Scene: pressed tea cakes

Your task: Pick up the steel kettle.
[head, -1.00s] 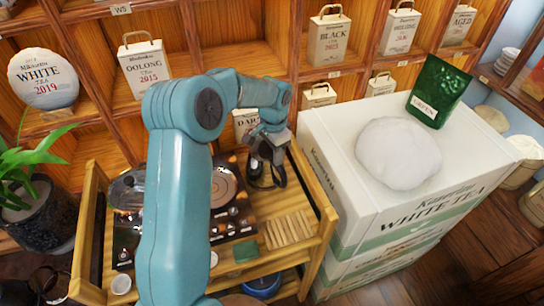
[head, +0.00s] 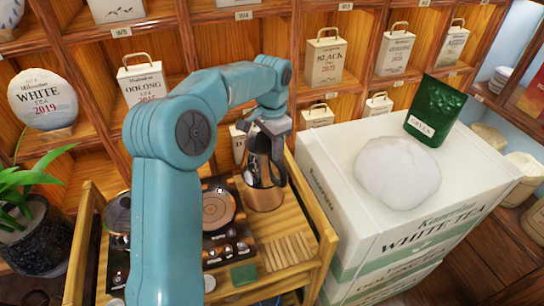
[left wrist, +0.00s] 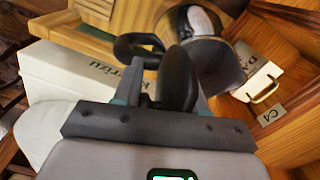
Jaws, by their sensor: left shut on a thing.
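The steel kettle (head: 264,197) shows in the head view over the right back part of the wooden tea cart. Its shiny body reflects the brown wood. My left gripper (head: 270,132) is above it, shut on its dark handle. I cannot tell from the head view whether its base touches the cart. In the left wrist view the kettle's round body (left wrist: 207,55) is beyond my fingers (left wrist: 165,80), which partly hide it. My right gripper is in neither view.
The cart (head: 313,262) holds a dark tea tray (head: 243,250), wooden slats (head: 287,250) and a green block (head: 244,274). White boxes (head: 345,225) stand close on the right, with a white round bundle (head: 398,172) and a green pouch (head: 436,110) on top. Shelves with tins stand behind.

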